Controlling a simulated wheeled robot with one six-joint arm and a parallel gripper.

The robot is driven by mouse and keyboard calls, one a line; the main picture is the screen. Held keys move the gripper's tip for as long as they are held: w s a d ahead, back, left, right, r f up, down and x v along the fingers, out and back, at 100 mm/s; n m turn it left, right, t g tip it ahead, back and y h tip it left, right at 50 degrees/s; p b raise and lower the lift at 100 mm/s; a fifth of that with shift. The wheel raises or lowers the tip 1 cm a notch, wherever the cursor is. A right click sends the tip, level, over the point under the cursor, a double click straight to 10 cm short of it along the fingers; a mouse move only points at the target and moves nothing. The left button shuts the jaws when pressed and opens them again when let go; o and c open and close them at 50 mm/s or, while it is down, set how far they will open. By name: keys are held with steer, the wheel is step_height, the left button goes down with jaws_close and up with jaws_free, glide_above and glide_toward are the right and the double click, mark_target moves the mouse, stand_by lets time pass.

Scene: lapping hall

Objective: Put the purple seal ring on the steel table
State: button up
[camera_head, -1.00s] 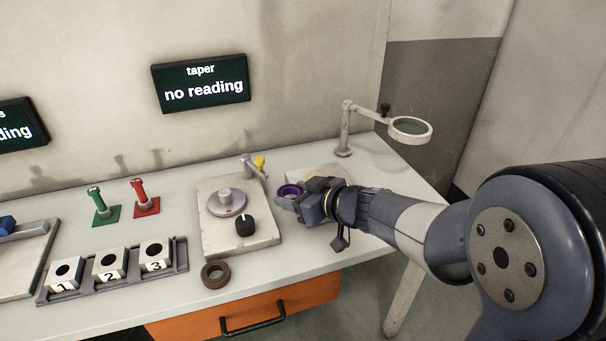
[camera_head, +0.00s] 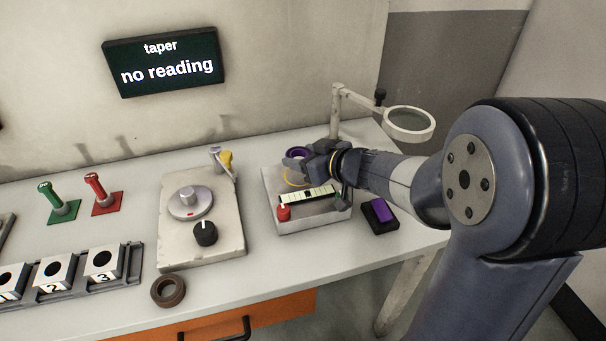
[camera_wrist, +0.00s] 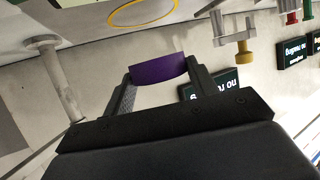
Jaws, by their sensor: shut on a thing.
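The purple seal ring (camera_head: 297,153) is held at the tip of my gripper (camera_head: 312,158), above the back of a pale instrument block. In the wrist view the ring (camera_wrist: 158,68) shows as a purple band between the two fingers of my gripper (camera_wrist: 160,78), which are shut on it. The block (camera_head: 315,218) has a yellow circle (camera_head: 290,180) marked on its top, partly hidden by my gripper. The circle (camera_wrist: 142,14) also shows in the wrist view, apart from the ring. I cannot tell which surface is the steel table; the long pale bench top (camera_head: 240,285) bears everything.
A magnifier (camera_head: 410,122) on a stand rises just behind my arm. A black box with a purple top (camera_head: 381,212) sits right of the block. A plate with a disc and black knob (camera_head: 185,240) stands left. A brown ring (camera_head: 168,291) lies at the front.

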step_height(320, 180, down, 4)
steer(key=shift+f+b, duration=0.15)
steer(key=shift+b, duration=0.75)
steer(key=shift+f, duration=0.15)
steer(key=o, duration=1)
